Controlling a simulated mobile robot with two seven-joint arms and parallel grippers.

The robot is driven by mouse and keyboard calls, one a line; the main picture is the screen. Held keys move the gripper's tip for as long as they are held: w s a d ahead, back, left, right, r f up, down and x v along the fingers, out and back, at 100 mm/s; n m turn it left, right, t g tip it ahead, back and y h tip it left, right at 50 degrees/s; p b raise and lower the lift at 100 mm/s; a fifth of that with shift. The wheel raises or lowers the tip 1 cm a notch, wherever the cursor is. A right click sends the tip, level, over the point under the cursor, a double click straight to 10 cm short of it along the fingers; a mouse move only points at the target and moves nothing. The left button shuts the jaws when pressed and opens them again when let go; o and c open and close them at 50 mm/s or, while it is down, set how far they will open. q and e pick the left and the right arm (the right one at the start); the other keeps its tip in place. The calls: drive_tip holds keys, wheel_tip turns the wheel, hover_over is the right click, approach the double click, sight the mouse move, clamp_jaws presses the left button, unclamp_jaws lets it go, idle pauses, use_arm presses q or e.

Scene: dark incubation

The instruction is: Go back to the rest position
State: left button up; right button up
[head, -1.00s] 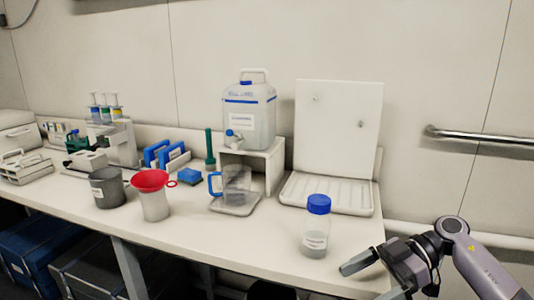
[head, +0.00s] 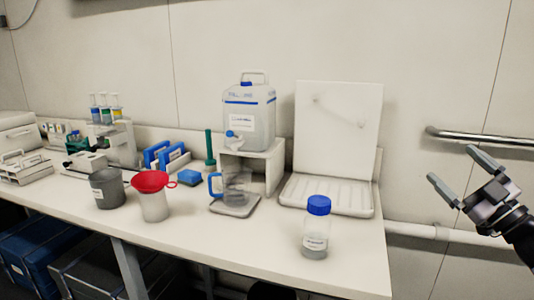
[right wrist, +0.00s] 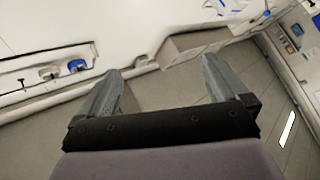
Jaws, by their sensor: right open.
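My right gripper (head: 455,172) is at the right side of the head view, raised in front of the wall and right of the bench end. Its two fingers are spread and nothing is between them. In the right wrist view the open fingers (right wrist: 168,82) point over the floor, with no object held. A clear bottle with a blue cap (head: 317,228) stands upright near the bench's right end, apart from the gripper. My left gripper is not in view.
The white bench (head: 245,252) holds a jug with a tap (head: 249,112), a glass mug (head: 236,187), a grey cup (head: 108,189) and a red funnel (head: 151,181) in a beaker. A wall rail (head: 480,138) runs behind my right gripper. The bench's front right corner is clear.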

drive_tip(key=w+d+f+m+g+h, duration=0.1)
drive_tip(key=d+f+m+h, duration=0.25)
drive_tip(key=d+h, duration=0.3)
drive_tip(key=w+d+f+m+g+h, duration=0.1)
drive_tip(key=w+d+f+m+h, duration=0.15)
drive_tip(key=d+m+h, duration=0.45)
drive_tip(key=s+a+f+n+g+y, duration=0.1)
drive_tip(key=s+a+f, duration=0.1)
drive_tip(key=a+f, duration=0.45)
drive_tip(key=s+a+f+n+g, duration=0.2)
drive_tip(key=a+f, duration=0.2)
drive_tip(key=f, duration=0.5)
drive_tip(key=s+a+f+g+y, duration=0.2)
drive_tip(key=s+a+f+y, duration=0.1)
drive_tip(key=s+a+f, duration=0.75)
drive_tip(key=s+a+f+m+g+y, duration=0.1)
drive_tip(key=s+a+f, duration=0.4)
drive_tip(key=s, duration=0.5)
drive_tip(key=s+a+f+m+g, duration=0.2)
drive_tip(key=s+a+f, duration=0.3)
drive_tip(key=s, duration=0.5)
drive_tip(key=shift+s+a+f+y+p, duration=0.15)
drive_tip(key=shift+s+a+y+p, duration=0.2)
drive_tip(key=shift+a, duration=0.6)
